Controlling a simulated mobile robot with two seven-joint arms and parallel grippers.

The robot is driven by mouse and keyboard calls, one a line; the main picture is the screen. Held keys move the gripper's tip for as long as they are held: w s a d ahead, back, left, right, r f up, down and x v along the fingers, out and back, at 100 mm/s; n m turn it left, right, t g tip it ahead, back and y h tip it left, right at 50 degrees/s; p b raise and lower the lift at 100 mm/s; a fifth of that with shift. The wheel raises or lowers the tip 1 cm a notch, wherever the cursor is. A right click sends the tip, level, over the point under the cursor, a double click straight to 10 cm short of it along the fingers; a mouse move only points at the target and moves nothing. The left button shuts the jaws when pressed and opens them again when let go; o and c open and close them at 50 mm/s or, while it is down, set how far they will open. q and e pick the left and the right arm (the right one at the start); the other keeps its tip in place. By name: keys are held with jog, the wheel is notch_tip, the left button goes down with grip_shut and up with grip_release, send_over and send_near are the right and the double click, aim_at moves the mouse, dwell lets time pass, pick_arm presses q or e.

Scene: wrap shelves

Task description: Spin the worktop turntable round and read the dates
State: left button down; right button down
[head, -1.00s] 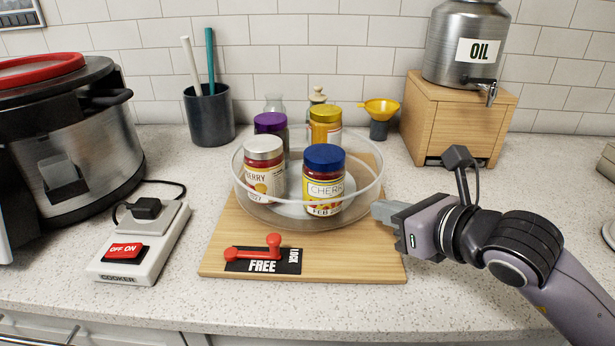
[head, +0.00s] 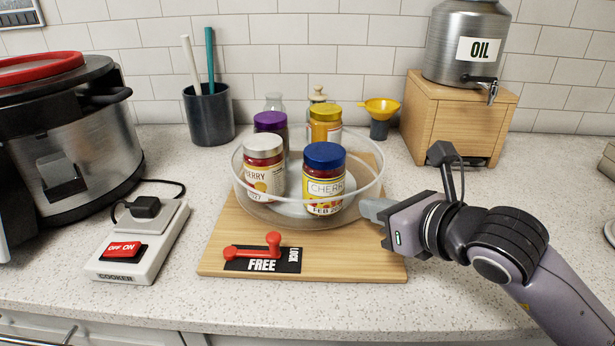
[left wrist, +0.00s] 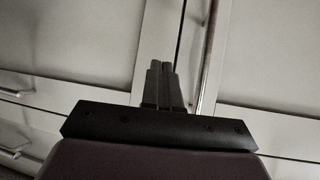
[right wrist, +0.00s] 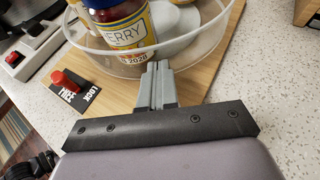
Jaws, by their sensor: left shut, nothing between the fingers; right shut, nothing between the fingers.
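The turntable (head: 262,212) is a clear round tray with a raised rim on a wooden board (head: 220,235). It holds a blue-lidded cherry jar (head: 323,182) whose label reads FEB and a partly readable year, a white-lidded jar (head: 263,168), a purple-lidded jar (head: 271,127) and a yellow-lidded jar (head: 325,125). The red lever (head: 254,248) lies toward FREE. My right gripper (head: 370,209) is shut and empty, its tips at the tray's right front rim; contact is unclear. My left gripper (left wrist: 160,68) is shut, before cabinet fronts.
A cooker (head: 75,140) and its switch box (head: 135,245) stand at the left. A utensil pot (head: 209,118), a yellow funnel (head: 381,108) and an oil dispenser (head: 465,45) on a wooden box (head: 455,118) stand behind.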

aim_at(341, 212)
jog(key=shift+s+a, duration=0.4)
jog(key=shift+s, duration=0.05)
jog(key=shift+s+a+b, duration=0.2)
jog(key=shift+s+a, duration=0.05)
jog(key=shift+a, duration=0.35)
jog(key=shift+s+a+b, duration=0.15)
jog(key=shift+s+a, duration=0.05)
jog(key=shift+a, duration=0.35)
jog(key=shift+s+d+b, duration=0.3)
jog(key=shift+s+d, duration=0.05)
jog(key=shift+s, duration=0.25)
jog(key=shift+s+d+b, duration=0.15)
jog(key=shift+s+d, duration=0.05)
jog(key=shift+s, duration=0.3)
jog(key=shift+s+d+b, duration=0.15)
jog(key=shift+s+d, duration=0.05)
jog(key=shift+s, duration=0.25)
